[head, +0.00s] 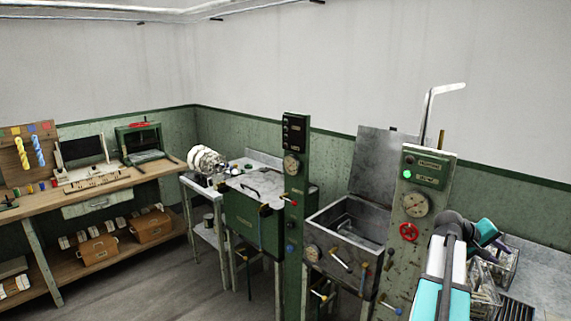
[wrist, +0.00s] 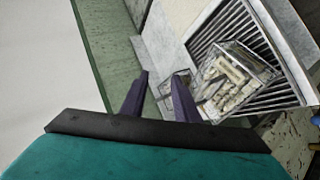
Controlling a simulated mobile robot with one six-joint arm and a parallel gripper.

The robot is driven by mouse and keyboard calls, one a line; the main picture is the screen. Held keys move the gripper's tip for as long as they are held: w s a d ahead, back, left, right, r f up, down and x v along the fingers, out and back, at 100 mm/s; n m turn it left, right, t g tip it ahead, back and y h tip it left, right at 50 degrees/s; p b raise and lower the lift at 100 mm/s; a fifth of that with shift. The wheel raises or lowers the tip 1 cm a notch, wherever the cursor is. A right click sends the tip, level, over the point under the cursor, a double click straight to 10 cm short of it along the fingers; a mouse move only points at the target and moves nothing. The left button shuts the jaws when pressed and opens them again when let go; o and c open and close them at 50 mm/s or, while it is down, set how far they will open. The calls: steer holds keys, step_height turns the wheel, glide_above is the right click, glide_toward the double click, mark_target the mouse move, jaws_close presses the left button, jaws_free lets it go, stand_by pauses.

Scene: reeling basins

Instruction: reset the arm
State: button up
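My gripper (wrist: 160,76) shows in the wrist view as two dark purple fingers standing apart, with nothing held between them. The green wall band and a pale ledge lie behind the gap. In the head view my teal and grey arm (head: 447,285) rises at the lower right and bends toward the baskets.
A wire basket (wrist: 236,80) of pale pieces sits on a slatted metal rack (wrist: 262,38), beyond and right of my fingers. An open metal basin (head: 345,238) stands further left. The floor (head: 150,285) is clear.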

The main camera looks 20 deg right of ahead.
steer(key=w+a+f+n+t+y+b, duration=0.1)
steer(key=w+a+f+n+b, duration=0.1)
steer(key=w+a+f, duration=0.75)
steer(key=w+a+f+n+t+b, duration=0.1)
steer(key=w+a+f+n, duration=0.1)
steer(key=w+a+f, duration=0.75)
steer(key=w+a+f+n+y+b, duration=0.1)
steer(key=a+f+n, duration=0.1)
steer(key=a+f, duration=0.75)
steer(key=w+a+f+n+y+b, duration=0.1)
steer(key=a+f+y+b, duration=0.1)
steer(key=a+f, duration=0.8)
steer(key=s+a+f+n+y+b, duration=0.1)
steer(key=s+a+f, duration=0.3)
steer(key=a+f, duration=0.5)
steer(key=s+a+f+n+y+b, duration=0.15)
steer(key=s+a+f, duration=0.25)
steer(key=a+f, duration=0.55)
steer(key=s+a+f+m+g+y, duration=0.1)
steer(key=s+a+f, duration=0.1)
steer(key=s+a, duration=0.3)
steer(key=s+a+f+m+g+y+b, duration=0.1)
steer(key=s+a+f+g+y, duration=0.1)
steer(key=s+a, duration=0.3)
steer(key=s+a+f+m+g+y, duration=0.1)
steer(key=s+a+f, duration=0.3)
steer(key=s, duration=0.4)
steer(key=shift+a+f, duration=0.25)
steer(key=shift+a, duration=0.2)
